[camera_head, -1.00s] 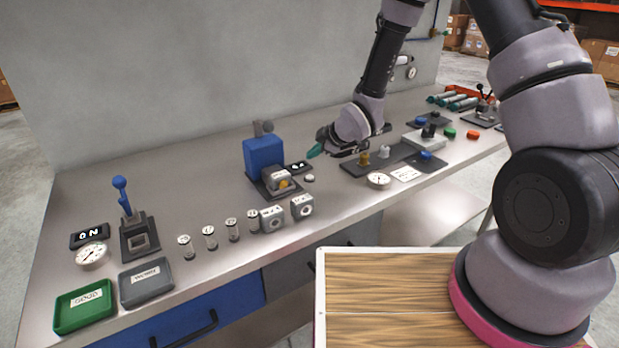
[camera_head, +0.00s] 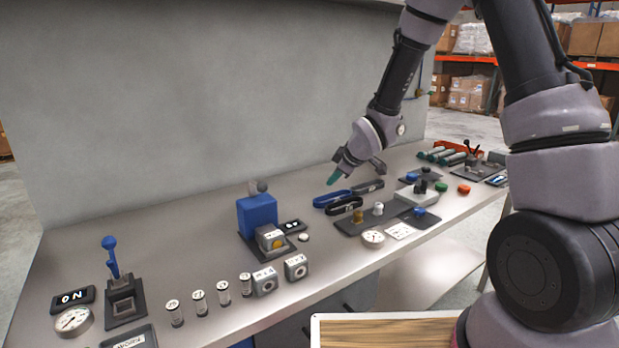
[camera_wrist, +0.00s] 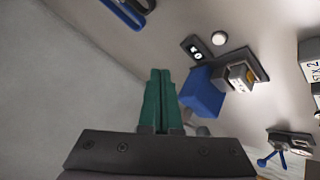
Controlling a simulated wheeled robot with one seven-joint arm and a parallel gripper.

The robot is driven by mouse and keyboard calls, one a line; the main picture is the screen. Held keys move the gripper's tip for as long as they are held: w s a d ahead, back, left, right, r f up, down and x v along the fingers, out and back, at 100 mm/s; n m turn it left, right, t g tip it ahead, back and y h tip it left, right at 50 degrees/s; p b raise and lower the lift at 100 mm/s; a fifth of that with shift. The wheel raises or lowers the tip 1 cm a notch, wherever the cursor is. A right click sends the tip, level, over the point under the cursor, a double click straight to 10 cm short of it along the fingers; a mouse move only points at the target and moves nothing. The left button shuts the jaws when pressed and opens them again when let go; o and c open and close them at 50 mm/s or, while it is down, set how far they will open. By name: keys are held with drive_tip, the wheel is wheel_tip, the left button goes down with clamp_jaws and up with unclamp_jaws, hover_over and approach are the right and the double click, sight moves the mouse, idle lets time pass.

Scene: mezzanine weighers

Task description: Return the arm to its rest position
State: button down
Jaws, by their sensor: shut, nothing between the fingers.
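My gripper (camera_head: 334,179) hangs over the back of the grey bench (camera_head: 190,205), near the wall, in the head view. In the wrist view its green fingers (camera_wrist: 160,98) lie together with nothing between them. My arm reaches in from the upper right and points down and to the left. The gripper appears above the bench, not touching anything.
A blue block device (camera_head: 258,216) stands left of the gripper. A blue-handled lever press (camera_head: 112,260), a dial (camera_head: 73,321) and several small cylinders (camera_head: 199,303) are further left. A dark plate with knobs (camera_head: 385,215) is at the right. The wall (camera_head: 200,100) is close behind.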

drive_tip(key=s+d+r+m+h, duration=0.2)
drive_tip(key=s+d+r+m, duration=0.2)
drive_tip(key=d+r, duration=0.4)
drive_tip(key=s+d+r+m+h, duration=0.1)
drive_tip(key=s+d+r+m, duration=0.35)
drive_tip(key=r, duration=0.55)
drive_tip(key=s+d+r+m, duration=0.2)
drive_tip(key=s+r+m, duration=0.2)
drive_tip(key=s, duration=0.5)
drive_tip(key=s+d+r+m, duration=0.3)
drive_tip(key=s+r+m, duration=0.1)
drive_tip(key=s, duration=0.6)
drive_tip(key=shift+s+d+m+y, duration=0.25)
drive_tip(key=shift+d+m+y, duration=0.1)
drive_tip(key=shift+m, duration=0.5)
drive_tip(key=shift+a+r, duration=0.1)
